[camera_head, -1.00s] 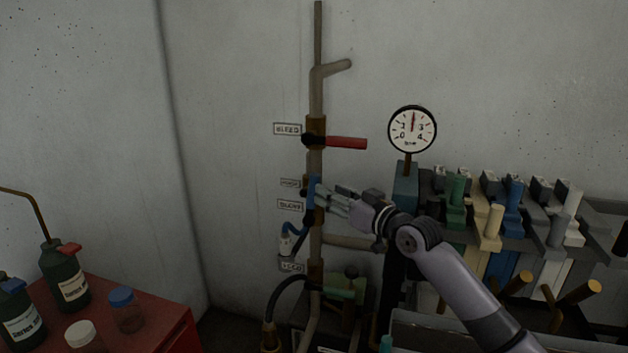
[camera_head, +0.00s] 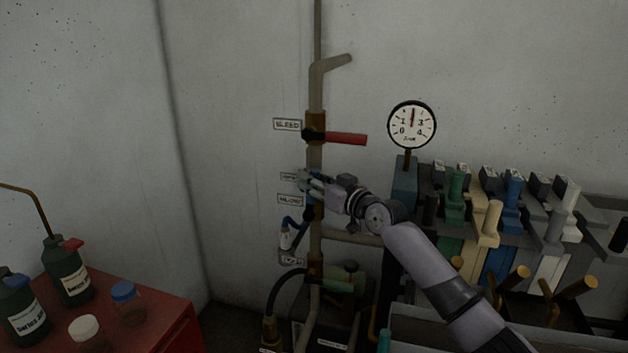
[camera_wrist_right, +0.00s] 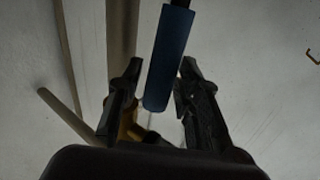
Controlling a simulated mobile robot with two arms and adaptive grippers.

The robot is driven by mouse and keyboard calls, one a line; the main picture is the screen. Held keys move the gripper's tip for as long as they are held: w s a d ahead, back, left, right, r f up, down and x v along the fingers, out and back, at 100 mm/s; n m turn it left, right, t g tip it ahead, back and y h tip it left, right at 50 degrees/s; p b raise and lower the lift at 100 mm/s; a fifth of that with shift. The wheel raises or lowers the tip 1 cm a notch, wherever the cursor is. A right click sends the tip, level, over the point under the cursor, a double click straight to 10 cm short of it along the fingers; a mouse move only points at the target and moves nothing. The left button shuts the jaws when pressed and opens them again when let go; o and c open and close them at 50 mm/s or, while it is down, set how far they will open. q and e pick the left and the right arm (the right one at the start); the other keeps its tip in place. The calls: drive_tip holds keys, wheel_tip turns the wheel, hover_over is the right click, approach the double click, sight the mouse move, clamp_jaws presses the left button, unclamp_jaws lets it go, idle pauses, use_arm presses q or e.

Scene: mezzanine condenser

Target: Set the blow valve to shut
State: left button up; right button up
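The BLOW label (camera_head: 290,199) is on the wall left of the vertical pipe (camera_head: 316,160). My right gripper (camera_head: 304,182) is at the pipe beside this label and mostly covers the valve there. In the right wrist view a blue handle (camera_wrist_right: 168,60) lies lengthwise between the fingers of my right gripper (camera_wrist_right: 160,72). The fingers are apart, with a clear gap on the handle's left and little space on its right. The handle's angle on the pipe is hidden in the head view. My left gripper is not in view.
Above, the bleed valve's red handle (camera_head: 346,138) points right. A round gauge (camera_head: 412,125) and a row of coloured levers (camera_head: 514,195) stand to the right. A red cabinet (camera_head: 165,318) with bottles is at lower left.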

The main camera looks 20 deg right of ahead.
clamp_jaws()
idle(0.6)
